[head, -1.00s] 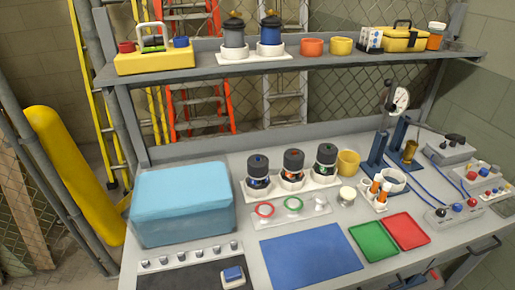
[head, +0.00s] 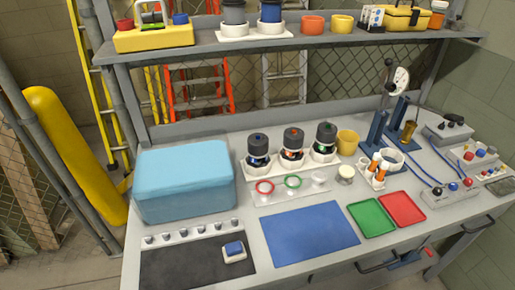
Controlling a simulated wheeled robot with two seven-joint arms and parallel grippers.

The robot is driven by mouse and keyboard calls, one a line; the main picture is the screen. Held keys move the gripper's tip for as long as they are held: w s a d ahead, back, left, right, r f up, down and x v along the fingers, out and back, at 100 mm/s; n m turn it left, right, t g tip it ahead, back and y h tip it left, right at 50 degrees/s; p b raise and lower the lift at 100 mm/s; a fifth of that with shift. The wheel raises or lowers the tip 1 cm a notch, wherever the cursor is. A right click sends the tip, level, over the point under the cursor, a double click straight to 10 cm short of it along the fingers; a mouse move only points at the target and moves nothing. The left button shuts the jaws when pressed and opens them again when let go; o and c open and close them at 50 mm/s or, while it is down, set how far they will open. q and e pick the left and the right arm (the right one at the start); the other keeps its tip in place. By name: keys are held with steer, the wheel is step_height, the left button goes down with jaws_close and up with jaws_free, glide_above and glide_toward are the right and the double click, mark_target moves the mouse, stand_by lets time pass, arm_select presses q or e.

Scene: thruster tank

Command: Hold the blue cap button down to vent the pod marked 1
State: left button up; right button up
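Three dark-capped pods stand upright in a white rack in the middle of the bench. The left pod (head: 258,147) has a blue button (head: 257,136) on its cap. The middle pod (head: 292,142) has an orange-red button and the right pod (head: 325,138) a green one. Number marks on the pods are too small to read. Neither of my grippers is in view.
A light blue box (head: 184,180) stands left of the rack. A plate with rings (head: 265,187), a blue mat (head: 310,232), and green (head: 371,218) and red (head: 402,209) trays lie in front. Blue stands (head: 377,130) and control boxes (head: 450,193) fill the right side.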

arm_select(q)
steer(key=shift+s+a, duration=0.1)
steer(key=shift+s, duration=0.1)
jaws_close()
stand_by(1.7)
